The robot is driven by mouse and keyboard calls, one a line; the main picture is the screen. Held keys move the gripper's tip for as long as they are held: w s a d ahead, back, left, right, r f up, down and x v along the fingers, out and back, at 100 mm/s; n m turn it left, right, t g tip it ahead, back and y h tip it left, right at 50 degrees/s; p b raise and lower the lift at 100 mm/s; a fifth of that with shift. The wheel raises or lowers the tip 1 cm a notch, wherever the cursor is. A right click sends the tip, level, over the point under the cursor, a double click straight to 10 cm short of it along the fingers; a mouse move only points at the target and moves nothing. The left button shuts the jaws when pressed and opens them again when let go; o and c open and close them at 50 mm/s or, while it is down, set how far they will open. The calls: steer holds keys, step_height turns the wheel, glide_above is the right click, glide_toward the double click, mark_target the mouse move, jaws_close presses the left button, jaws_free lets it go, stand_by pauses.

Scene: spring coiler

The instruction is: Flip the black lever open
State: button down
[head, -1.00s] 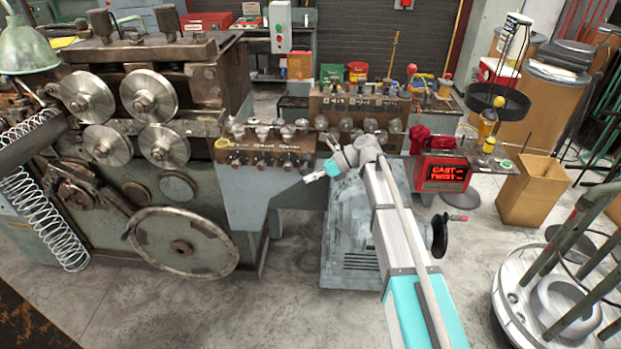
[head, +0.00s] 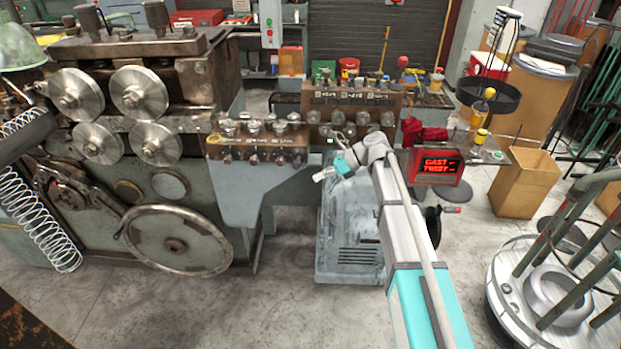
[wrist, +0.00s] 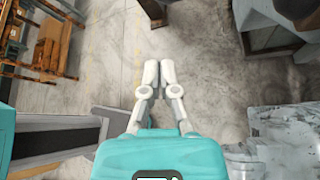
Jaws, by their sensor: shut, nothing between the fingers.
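My gripper (head: 322,175) points left, in front of the gap between the spring coiler's left control block (head: 257,143) and the grey motor housing (head: 347,235). In the wrist view its two fingers (wrist: 160,75) are together and empty, with only bare concrete floor beyond them. I cannot pick out the black lever for sure in either view. A black crank wheel (head: 433,224) with a red-tipped handle is right of the housing, behind my arm. The large handwheel (head: 176,241) on the coiler has a small dark grip at its left edge.
A red-lit display box (head: 436,167) stands right of my arm. A cardboard bin (head: 524,183) and a round rack (head: 560,290) stand at the right. A loose spring (head: 38,220) hangs at the left. The floor in front is clear.

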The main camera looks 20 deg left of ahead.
steer(key=shift+w+p+v, duration=0.15)
steer(key=shift+p+v, duration=0.3)
steer(key=shift+v, duration=0.85)
steer(key=shift+w+p+v, duration=0.15)
steer(key=shift+p+v, duration=0.25)
steer(key=shift+v, duration=0.85)
steer(key=shift+f, duration=0.15)
steer(key=s+d+f+n+t+h, duration=0.1)
steer(key=s+d+f+n+h, duration=0.2)
steer(key=s+d+n, duration=0.3)
steer(key=s+d+f+n+t+h, duration=0.2)
steer(key=s+d+n, duration=0.4)
steer(key=d, duration=0.7)
steer(key=s+d+f+n+t+h, duration=0.1)
steer(key=s+d+f+n+h, duration=0.3)
steer(key=s+d+n+h, duration=0.2)
steer(key=s+d, duration=0.2)
steer(key=d, duration=0.2)
steer(key=shift+s+d+f+t, duration=0.15)
steer(key=shift+d+f+t, duration=0.2)
steer(key=shift+f+t, duration=0.05)
steer(key=shift+a, duration=0.1)
